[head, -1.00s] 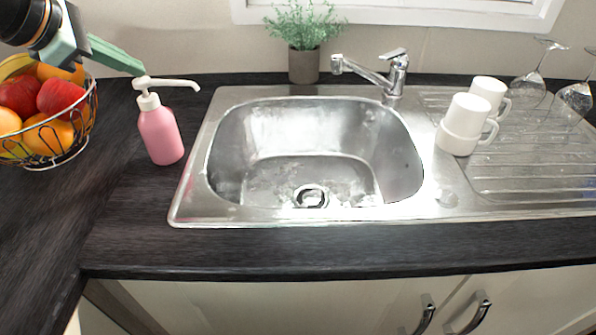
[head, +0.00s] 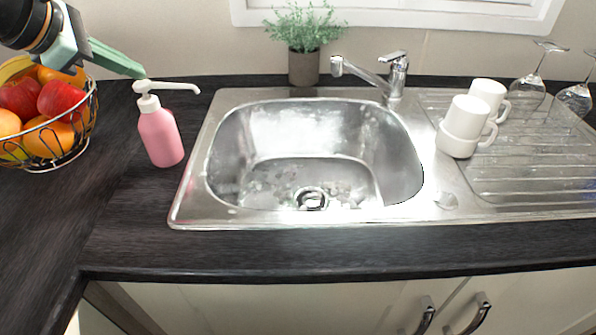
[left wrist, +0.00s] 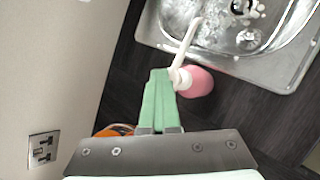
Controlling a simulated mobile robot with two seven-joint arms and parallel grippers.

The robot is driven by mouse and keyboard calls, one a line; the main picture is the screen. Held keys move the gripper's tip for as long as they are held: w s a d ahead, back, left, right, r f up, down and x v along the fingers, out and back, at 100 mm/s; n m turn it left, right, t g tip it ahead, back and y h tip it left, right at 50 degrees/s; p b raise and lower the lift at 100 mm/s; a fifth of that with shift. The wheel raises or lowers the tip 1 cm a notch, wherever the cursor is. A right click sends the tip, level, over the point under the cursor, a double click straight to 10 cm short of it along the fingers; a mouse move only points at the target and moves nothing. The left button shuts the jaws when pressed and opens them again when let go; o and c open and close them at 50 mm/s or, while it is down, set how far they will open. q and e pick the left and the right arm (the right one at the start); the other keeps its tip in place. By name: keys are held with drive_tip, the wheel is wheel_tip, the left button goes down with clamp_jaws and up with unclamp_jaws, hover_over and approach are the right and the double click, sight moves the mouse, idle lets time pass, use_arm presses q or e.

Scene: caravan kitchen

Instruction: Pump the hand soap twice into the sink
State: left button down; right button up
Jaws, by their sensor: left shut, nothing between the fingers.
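The pink soap bottle (head: 160,135) with a white pump head (head: 148,90) stands upright on the dark worktop, just left of the sink. Its nozzle points right, towards the steel sink (head: 216,190). My left gripper (head: 138,72) is shut and empty, its green fingertips just above the back of the pump head. I cannot tell whether they touch it. In the left wrist view the shut fingers (left wrist: 160,85) end beside the white pump (left wrist: 181,77), with the pink bottle (left wrist: 200,82) below. My right gripper is out of view.
A wire fruit basket (head: 92,115) stands left of the bottle, under my left arm. A potted plant (head: 304,65) and a tap (head: 390,78) stand behind the sink. White cups (head: 460,140) and glasses (head: 527,88) stand on the drainer.

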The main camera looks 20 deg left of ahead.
use_arm(q)
drive_tip(key=shift+f, duration=0.1)
wheel_tip(320, 180, up, 6)
drive_tip(key=p, duration=0.6)
idle(0.8)
